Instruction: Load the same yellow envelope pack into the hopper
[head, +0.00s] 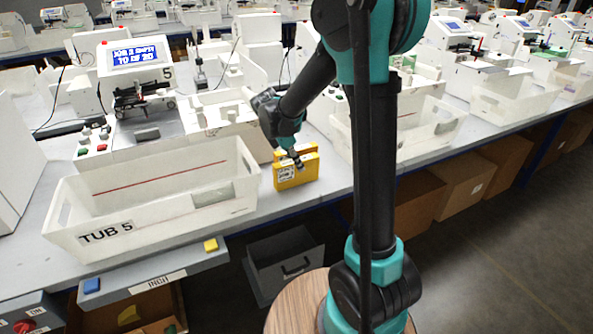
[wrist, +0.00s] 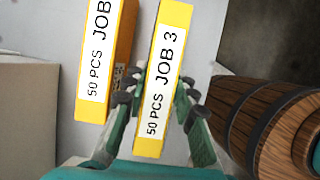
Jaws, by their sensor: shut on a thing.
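Two yellow envelope packs with white labels stand side by side on the bench, right of the tub. My gripper (wrist: 160,88) is shut on one pack (wrist: 163,75), labelled "JOB 3" and "50 PCS", with a finger on each side of it. In the head view this pack (head: 300,174) appears upright at the bench; I cannot tell whether it touches the surface. The other pack (wrist: 104,60) is just left of it in the wrist view, also marked "50 PCS"; its job number is cut off. The white machine (head: 140,95) has a lit blue screen; its hopper is not clearly distinguishable.
A white tub (head: 160,215) marked "TUB 5" stands at the bench's front left. Another tub (head: 420,125) is to the right, partly behind my arm. Similar machines line the benches behind.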

